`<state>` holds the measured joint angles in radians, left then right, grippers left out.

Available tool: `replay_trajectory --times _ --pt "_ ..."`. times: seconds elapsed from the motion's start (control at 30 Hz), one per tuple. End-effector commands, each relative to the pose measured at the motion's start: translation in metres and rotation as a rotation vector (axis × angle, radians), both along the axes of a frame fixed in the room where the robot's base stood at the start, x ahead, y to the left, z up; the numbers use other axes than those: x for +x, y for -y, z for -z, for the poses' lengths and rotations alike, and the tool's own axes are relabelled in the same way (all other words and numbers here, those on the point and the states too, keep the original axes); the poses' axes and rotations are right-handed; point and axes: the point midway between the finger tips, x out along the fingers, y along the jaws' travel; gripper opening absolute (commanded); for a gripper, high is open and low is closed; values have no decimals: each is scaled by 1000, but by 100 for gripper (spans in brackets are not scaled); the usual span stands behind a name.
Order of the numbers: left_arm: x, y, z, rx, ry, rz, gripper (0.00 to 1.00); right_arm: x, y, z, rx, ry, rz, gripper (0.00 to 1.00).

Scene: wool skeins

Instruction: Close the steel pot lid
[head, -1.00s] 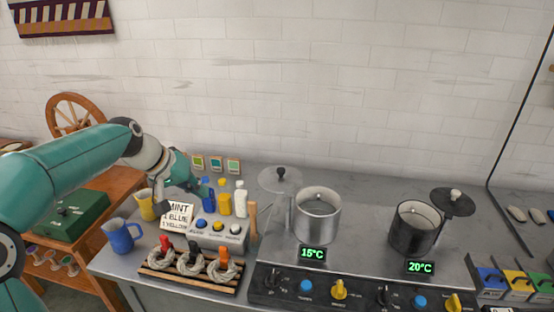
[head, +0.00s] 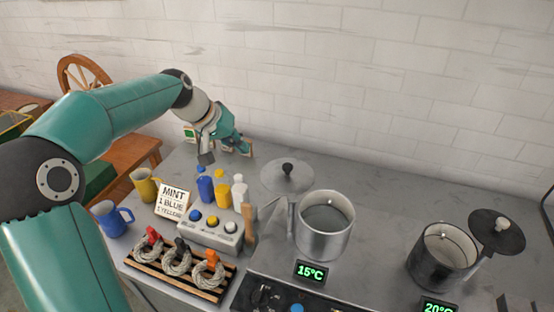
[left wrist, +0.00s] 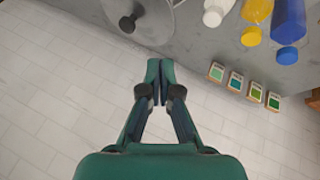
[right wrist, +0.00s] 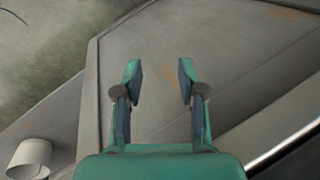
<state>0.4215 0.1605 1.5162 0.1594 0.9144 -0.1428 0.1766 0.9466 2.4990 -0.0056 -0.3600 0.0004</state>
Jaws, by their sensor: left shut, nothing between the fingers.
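The steel pot (head: 322,240) stands open on the counter behind the 15°C display. Its round grey lid (head: 287,180) with a black knob sits off the mouth, on an upright arm at the pot's left. My left gripper (head: 249,153) is shut and empty, near the wall behind the bottles, left of and behind the lid. In the left wrist view, the shut fingertips (left wrist: 161,66) are apart from the lid (left wrist: 158,22), which shows at the top. My right gripper (right wrist: 158,72) shows only in the right wrist view; it is open and empty above a grey surface.
A dark pot (head: 440,258) with its black lid (head: 496,232) swung aside stands at right. Blue, yellow and white bottles (head: 222,190), a button box (head: 210,232) and a rack of skeins (head: 177,268) are left of the steel pot. Counter behind the pots is clear.

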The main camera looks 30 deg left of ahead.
Motion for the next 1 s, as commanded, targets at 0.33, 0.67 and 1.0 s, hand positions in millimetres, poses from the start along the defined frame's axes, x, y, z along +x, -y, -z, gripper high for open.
replay_trajectory --times 0.33,0.67,1.0 --pt "35 16 54 -3 -6 6 0 0 0 -15 0 0 0 40" --pt "63 45 75 1 -2 6 0 0 0 -34 0 0 0 40" --pt "68 54 79 1 0 5 0 0 0 -36 0 0 0 40"
